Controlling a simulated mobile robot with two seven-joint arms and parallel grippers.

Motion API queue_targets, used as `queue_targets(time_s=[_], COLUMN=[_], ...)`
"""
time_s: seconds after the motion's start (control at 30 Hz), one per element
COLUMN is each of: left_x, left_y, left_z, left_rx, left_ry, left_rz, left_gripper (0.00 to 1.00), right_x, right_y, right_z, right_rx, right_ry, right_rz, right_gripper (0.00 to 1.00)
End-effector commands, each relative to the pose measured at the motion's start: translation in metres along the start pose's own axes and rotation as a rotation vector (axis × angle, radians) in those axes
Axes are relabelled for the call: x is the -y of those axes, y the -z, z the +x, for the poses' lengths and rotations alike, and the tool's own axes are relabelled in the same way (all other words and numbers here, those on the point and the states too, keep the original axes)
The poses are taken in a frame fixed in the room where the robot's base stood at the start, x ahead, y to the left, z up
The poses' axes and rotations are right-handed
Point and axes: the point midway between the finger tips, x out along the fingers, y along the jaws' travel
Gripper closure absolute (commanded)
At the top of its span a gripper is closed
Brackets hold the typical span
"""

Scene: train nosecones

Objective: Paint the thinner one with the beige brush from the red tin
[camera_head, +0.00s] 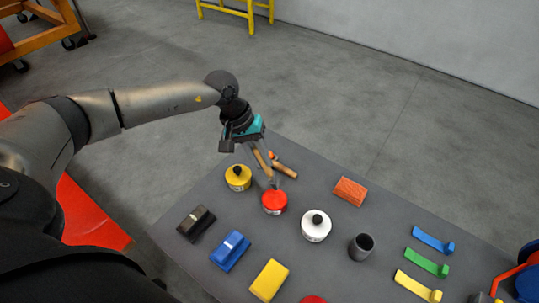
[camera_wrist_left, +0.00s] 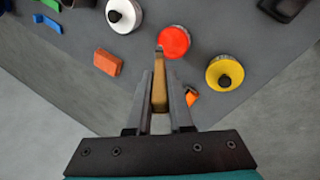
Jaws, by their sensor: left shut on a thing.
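My left gripper (camera_head: 271,179) is shut on a brush with a beige handle (camera_head: 261,162), pointing down at the red tin (camera_head: 275,202). In the left wrist view the brush (camera_wrist_left: 160,92) lies between the fingers, and its dark tip overlaps the edge of the red tin (camera_wrist_left: 173,42). I cannot tell whether the tip touches the paint. Slim blue (camera_head: 433,240), green (camera_head: 427,263) and yellow (camera_head: 418,286) pieces lie at the right of the table. Broader black (camera_head: 196,223), blue (camera_head: 230,251) and yellow (camera_head: 269,281) pieces lie at the front left. My right gripper is not in view.
A yellow tin (camera_head: 238,177) and a white tin (camera_head: 316,226) flank the red tin. A wooden-handled item (camera_head: 286,170) with an orange end lies behind. An orange-red brick (camera_head: 349,191) and a dark cup (camera_head: 361,247) stand to the right on the grey table (camera_head: 325,178).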

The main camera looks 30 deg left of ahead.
Motion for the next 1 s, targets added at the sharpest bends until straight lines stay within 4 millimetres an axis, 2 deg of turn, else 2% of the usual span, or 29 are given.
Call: queue_targets(time_s=[0.6,1.0], left_x=[0.018,0.019], left_y=[0.000,0.000], left_z=[0.051,0.055], left_rx=[0.002,0.001], left_ry=[0.000,-0.001], left_rz=[0.000,0.001], left_gripper=[1.00,1.00], right_x=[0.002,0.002], right_y=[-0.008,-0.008], right_z=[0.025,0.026], right_rx=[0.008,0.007], right_ry=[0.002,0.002], right_rz=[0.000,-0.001], right_gripper=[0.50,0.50])
